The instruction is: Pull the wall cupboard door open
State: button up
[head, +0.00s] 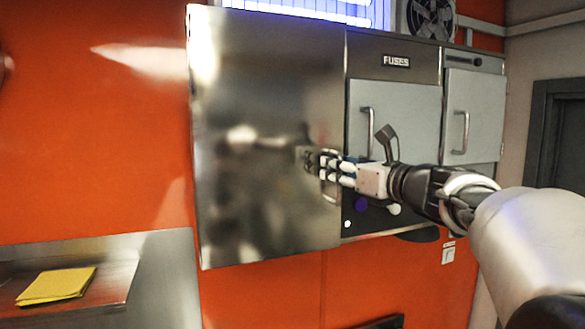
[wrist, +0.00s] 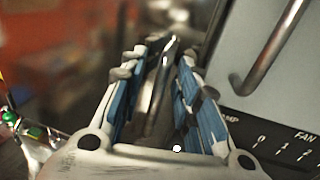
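The wall cupboard door (head: 265,90) is a large brushed steel panel left of the FUSES unit in the head view. It looks closed. Its upright bar handle (head: 331,192) is near its right edge, partly covered by my fingers. My gripper (head: 326,168) reaches in from the right at the handle. In the wrist view, the handle (wrist: 157,92) runs between the two blue-padded fingers of my gripper (wrist: 162,60). The fingers stand apart on either side of it, with narrow gaps showing. Contact at the fingertips is hard to make out.
Knobs (head: 394,209) sit below. A steel counter (head: 110,262) with yellow cloths (head: 57,285) is lower left. A fan (head: 431,16) is above.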

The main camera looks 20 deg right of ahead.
jog(key=shift+c, duration=0.5)
grip_shut()
